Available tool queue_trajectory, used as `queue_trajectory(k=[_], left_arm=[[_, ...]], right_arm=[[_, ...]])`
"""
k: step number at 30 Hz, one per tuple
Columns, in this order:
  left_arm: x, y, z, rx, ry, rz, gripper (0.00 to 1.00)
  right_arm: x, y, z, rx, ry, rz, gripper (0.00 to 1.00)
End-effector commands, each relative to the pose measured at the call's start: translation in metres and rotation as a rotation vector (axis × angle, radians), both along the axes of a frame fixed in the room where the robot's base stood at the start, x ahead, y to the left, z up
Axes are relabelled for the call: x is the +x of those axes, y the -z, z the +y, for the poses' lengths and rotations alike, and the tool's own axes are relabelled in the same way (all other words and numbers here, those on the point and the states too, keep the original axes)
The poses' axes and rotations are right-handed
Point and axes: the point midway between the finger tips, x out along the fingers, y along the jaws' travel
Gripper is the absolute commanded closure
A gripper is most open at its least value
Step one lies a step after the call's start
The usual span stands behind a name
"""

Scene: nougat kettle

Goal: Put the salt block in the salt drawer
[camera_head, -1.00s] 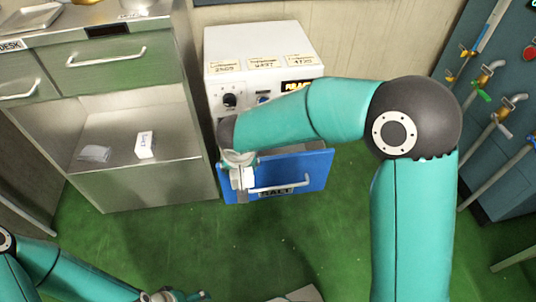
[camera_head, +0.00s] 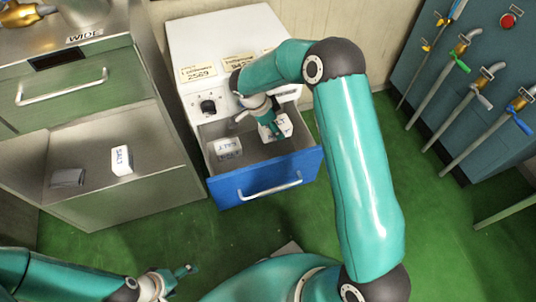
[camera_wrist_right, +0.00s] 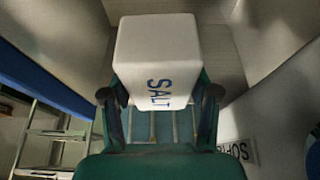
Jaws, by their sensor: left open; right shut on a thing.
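The white salt block (camera_wrist_right: 157,55), with blue SALT lettering, is in my right gripper (camera_head: 270,125), which is shut on it. The block also shows in the head view (camera_head: 283,129), partly covered by the gripper. It is inside the outline of the open blue-fronted drawer (camera_head: 262,182), near its back right; whether it touches the floor I cannot tell. My left gripper (camera_head: 178,282) is open and empty at the lower left, away from the drawer.
Another white item with lettering (camera_head: 228,148) is in the drawer's left part. A second white SALT block (camera_head: 122,160) and a grey block (camera_head: 67,178) lie on the steel cabinet's shelf. The white machine (camera_head: 215,45) stands behind the drawer. Pipes with valves are at right.

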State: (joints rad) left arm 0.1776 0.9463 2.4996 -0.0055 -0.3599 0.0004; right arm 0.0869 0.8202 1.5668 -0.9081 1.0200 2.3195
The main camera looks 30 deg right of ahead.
Motion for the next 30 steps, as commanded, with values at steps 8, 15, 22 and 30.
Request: queue_trajectory(k=[8,15,22,30], left_arm=[[0.000,0.019,0.000,0.000,0.001,0.000,0.15],[0.000,0.026,0.000,0.000,0.001,-0.001,0.15],[0.000,0.030,0.000,0.000,0.001,-0.001,0.15],[0.000,0.037,0.000,0.000,0.001,-0.001,0.15]], right_arm=[[-0.007,0.076,-0.010,0.001,0.019,0.003,1.00],[-0.007,0.111,-0.011,0.000,0.020,-0.001,1.00],[-0.007,0.126,-0.011,-0.001,0.021,0.000,1.00],[-0.007,0.158,-0.012,-0.001,0.021,-0.001,1.00]])
